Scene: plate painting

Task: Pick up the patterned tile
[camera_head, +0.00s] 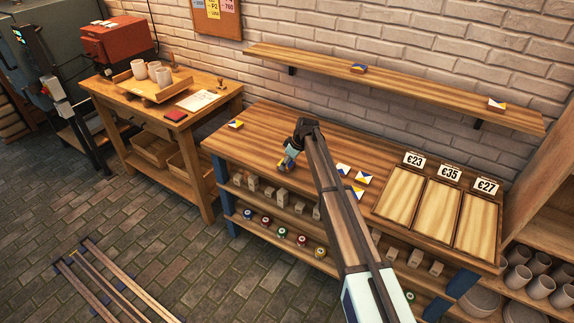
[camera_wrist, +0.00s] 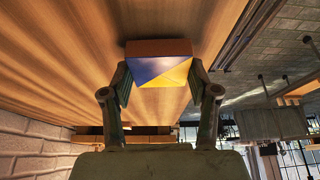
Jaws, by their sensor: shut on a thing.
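In the wrist view my gripper (camera_wrist: 160,92) is shut on a patterned tile (camera_wrist: 160,72). The tile has a blue, yellow and whitish face of triangles and a reddish-brown edge, and one finger is on each side of it. In the head view my gripper (camera_head: 285,165) is over the front part of the wooden workbench (camera_head: 270,122), and the tile in it is mostly hidden. Other patterned tiles lie on the bench: one at the left end (camera_head: 236,124) and several right of my arm (camera_head: 363,178).
Three wooden trays with price cards (camera_head: 435,207) fill the bench's right end. A wall shelf (camera_head: 420,84) above holds two tile stacks. Mugs and a wooden tray stand on a side table (camera_head: 200,95) at left. The bench top left of my gripper is mostly clear.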

